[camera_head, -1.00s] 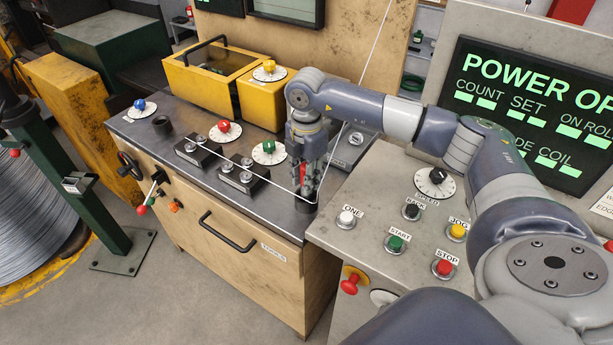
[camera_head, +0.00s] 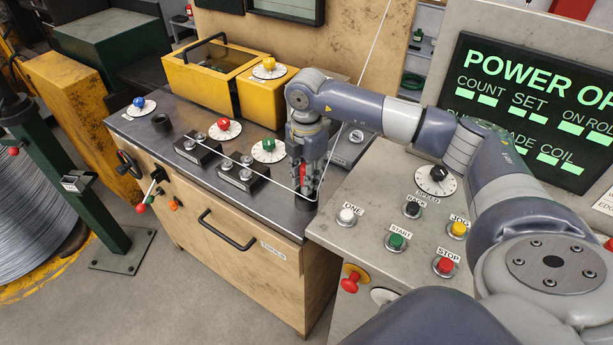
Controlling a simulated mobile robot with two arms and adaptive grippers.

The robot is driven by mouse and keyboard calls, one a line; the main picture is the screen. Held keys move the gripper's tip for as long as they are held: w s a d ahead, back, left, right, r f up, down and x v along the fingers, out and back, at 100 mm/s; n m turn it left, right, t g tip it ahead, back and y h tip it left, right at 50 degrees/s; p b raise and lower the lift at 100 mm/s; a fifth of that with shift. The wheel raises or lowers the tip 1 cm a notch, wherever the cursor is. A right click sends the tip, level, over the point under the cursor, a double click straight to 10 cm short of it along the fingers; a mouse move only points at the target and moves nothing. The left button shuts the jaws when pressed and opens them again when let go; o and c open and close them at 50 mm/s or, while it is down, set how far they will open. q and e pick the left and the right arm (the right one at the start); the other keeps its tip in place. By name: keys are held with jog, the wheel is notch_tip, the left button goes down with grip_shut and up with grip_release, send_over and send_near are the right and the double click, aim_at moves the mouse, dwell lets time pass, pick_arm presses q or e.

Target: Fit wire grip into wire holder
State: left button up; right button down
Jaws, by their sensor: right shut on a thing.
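My right gripper (camera_head: 306,190) points down over the right end of the dark workbench top. It is shut on a red-handled wire grip (camera_head: 304,172), mostly hidden between the fingers. A black cylindrical wire holder (camera_head: 304,206) stands on the bench directly beneath the fingertips. I cannot tell how deep the grip sits in it. A thin white wire (camera_head: 268,177) runs from the roller blocks to the grip and another stretch rises steeply behind the gripper. My left gripper does not show.
Two roller blocks (camera_head: 242,175) and red and green dials (camera_head: 268,150) lie left of the gripper. A yellow box (camera_head: 208,85) stands behind. A control panel with buttons (camera_head: 397,241) is close on the right, below a lit screen.

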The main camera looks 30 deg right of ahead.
jog(key=shift+f+b, duration=0.4)
jog(key=shift+f, duration=0.15)
dwell(0.9)
jog(key=c, duration=1.2)
grip_release()
jog(key=shift+c, duration=0.2)
jog(key=shift+r+p, duration=2.8)
jog(key=shift+r, duration=1.25)
